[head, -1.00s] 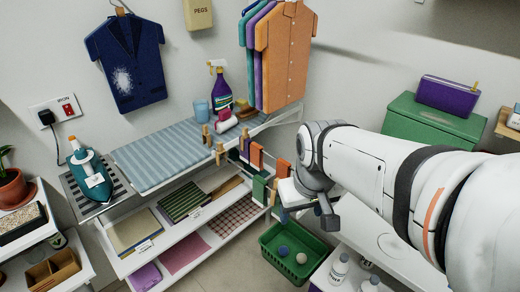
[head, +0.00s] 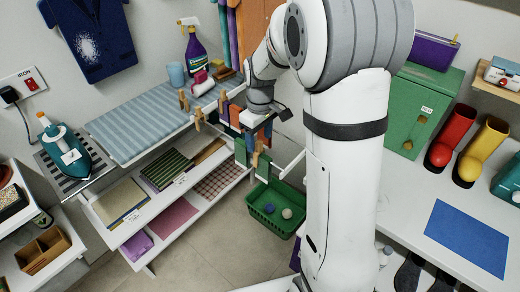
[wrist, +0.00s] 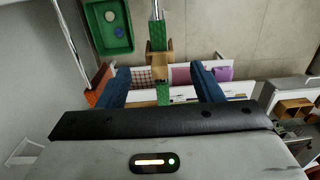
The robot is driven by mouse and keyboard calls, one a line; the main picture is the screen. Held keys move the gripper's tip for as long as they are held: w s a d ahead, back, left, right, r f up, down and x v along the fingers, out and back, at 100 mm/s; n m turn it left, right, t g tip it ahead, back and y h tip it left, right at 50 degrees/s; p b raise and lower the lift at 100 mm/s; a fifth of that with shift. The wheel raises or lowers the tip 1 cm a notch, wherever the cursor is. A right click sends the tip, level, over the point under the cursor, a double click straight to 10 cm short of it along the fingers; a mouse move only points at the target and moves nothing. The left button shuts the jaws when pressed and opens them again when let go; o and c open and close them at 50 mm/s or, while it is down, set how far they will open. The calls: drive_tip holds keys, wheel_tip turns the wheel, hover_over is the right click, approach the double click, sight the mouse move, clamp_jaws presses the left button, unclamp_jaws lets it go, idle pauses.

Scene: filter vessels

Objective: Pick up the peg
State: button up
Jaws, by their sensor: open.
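A wooden peg (wrist: 155,70) is clipped on a narrow green cloth (wrist: 157,36) in the wrist view. The same peg (head: 257,153) appears in the head view below my gripper, at the front end of the drying rack. My gripper (wrist: 160,72) is open, with its dark blue fingers to either side of the peg and a gap on each side. In the head view my gripper (head: 258,132) is over the rack end, partly hidden by its own wrist.
Several coloured cloths hang close by, including an orange cloth (wrist: 98,86) near the left finger. A green basket (head: 277,224) with two balls sits on the floor below. The ironing board (head: 140,126) and shelves (head: 125,232) are left.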

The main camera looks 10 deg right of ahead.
sight(259, 154)
wheel_tip(259, 154, down, 5)
drive_tip(key=shift+p, duration=0.4)
drive_tip(key=shift+c, duration=0.4)
drive_tip(key=c, duration=1)
